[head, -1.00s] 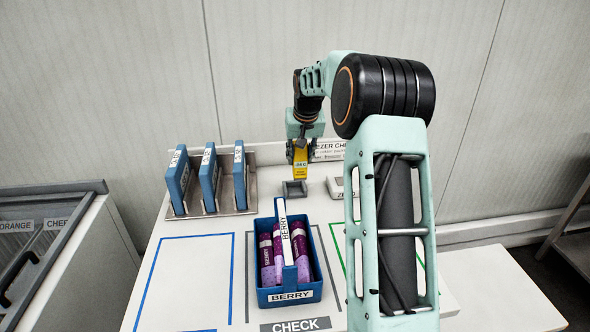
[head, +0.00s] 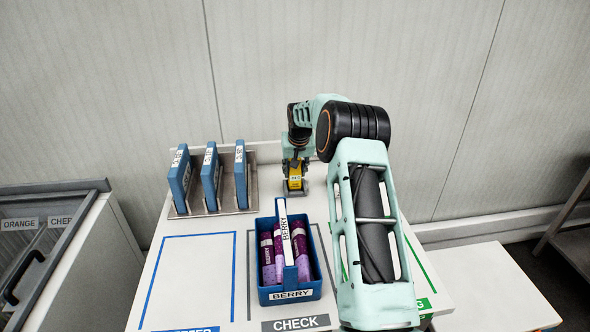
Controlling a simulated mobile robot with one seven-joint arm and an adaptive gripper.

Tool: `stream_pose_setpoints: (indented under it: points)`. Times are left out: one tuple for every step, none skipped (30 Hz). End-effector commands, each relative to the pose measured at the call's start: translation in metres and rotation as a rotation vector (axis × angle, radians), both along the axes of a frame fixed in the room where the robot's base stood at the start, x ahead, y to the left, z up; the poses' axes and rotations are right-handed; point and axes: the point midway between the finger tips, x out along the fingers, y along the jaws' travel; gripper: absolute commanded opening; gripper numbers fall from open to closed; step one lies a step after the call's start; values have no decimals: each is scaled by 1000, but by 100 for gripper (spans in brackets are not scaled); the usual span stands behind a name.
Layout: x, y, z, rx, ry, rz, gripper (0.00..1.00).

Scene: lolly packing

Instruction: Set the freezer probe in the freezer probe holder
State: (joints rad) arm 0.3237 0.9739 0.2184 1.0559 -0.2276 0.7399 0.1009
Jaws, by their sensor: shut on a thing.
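The freezer probe (head: 295,178) is yellow with a small dark display near its top. It is upright at the back of the table, beyond the blue berry crate. My gripper (head: 295,185) points down and is shut on the probe. The freezer probe holder (head: 294,193) is a small grey block, and only part of it shows below the probe. The probe stands directly over or in the holder; I cannot tell how deep it sits.
A blue crate (head: 290,295) labelled BERRY holds purple lolly packs in front of the holder. A metal rack (head: 228,205) with blue panels stands at the back left. A freezer (head: 50,270) with a sliding lid is at far left. My arm covers the table's right side.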

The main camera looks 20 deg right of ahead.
Motion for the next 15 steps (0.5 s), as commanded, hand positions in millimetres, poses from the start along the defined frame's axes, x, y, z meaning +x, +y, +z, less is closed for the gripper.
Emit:
stream_pose_setpoints:
  points:
    - [1,0,1,-1,-3,0,0]
    - [1,0,1,-1,-3,0,0]
    - [1,0,1,-1,-3,0,0]
    - [1,0,1,-1,-3,0,0]
    - [1,0,1,-1,-3,0,0]
    - [1,0,1,-1,-3,0,0]
    - [1,0,0,-1,-3,0,0]
    - [1,0,-1,-1,-3,0,0]
    - [1,0,-3,-1,-3,0,0]
    - [1,0,-4,-1,-3,0,0]
    - [0,0,-3,0,-2,0,33]
    - [0,0,-2,0,-2,0,38]
    - [0,0,-2,0,-2,0,41]
    - [0,0,-2,0,-2,0,44]
    - [0,0,-2,0,-2,0,49]
